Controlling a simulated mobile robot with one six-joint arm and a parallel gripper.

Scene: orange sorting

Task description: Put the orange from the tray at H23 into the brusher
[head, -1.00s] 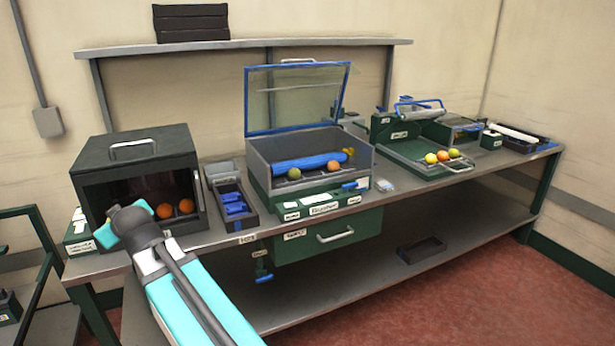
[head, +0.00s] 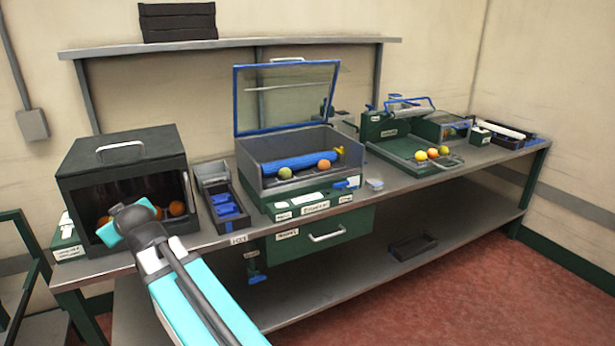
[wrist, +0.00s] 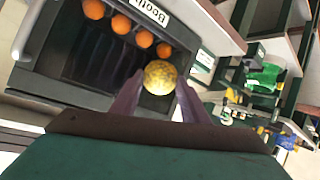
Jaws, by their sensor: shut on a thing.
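In the wrist view my gripper (wrist: 158,88) is shut on a yellow, speckled orange (wrist: 160,77), held between its two purple fingers. The held orange is at the open front of a dark booth (wrist: 60,82) with a row of several oranges in it. In the head view my arm reaches to this black booth (head: 125,150) at the left; my fingers and the held orange are hidden there. The brusher (head: 300,190) stands mid-bench with its clear lid raised. A blue roller (head: 295,162) is inside, with a greenish fruit and an orange fruit in front.
A dark tray (head: 228,207) with blue pieces lies between the booth and the brusher; its label is too small to read surely. A green machine (head: 405,150) with several fruits is to the right. A drawer (head: 325,235) hangs under the brusher. The red floor is clear.

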